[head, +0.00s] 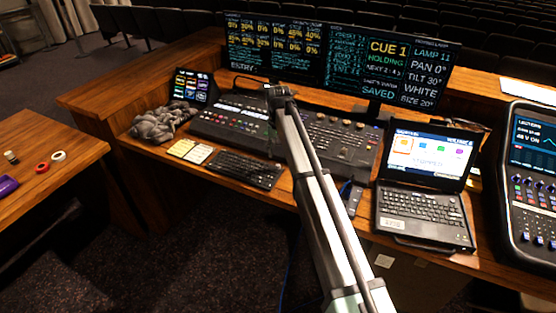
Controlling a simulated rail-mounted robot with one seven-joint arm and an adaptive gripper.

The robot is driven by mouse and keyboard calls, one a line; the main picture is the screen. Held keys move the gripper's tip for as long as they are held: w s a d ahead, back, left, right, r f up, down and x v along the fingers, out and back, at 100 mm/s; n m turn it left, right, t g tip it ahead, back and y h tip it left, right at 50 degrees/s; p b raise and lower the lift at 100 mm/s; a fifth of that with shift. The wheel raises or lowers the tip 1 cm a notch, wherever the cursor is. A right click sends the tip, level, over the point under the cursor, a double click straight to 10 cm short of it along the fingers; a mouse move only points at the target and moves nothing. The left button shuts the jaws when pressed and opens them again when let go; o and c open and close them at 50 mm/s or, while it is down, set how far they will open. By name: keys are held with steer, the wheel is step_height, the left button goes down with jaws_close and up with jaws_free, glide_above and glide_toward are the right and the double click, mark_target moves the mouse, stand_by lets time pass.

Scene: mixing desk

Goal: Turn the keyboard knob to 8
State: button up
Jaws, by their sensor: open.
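The right audio mixer (500,226) has a lit screen and rows of small knobs (530,193). The centre console (335,140) also carries rows of small controls. Labels are too small to read, so I cannot tell which knob is the keyboard one or its setting. My arm reaches from the bottom centre up over the console. My gripper (282,97) is the small dark end of it, open, above the console's back part and well left of the right mixer. Its fingers are hard to make out. The arm hides part of the console.
Two monitors (330,57) stand behind the console. A laptop (425,190) sits between console and right mixer. A black keyboard (246,170), yellow notes (186,150) and a grey cable heap (160,121) lie left. A side table (70,140) holds tape rolls.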

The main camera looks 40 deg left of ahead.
mark_target(278, 165)
step_height(278, 165, up, 6)
steer(key=shift+f, duration=0.1)
stand_by(0.5)
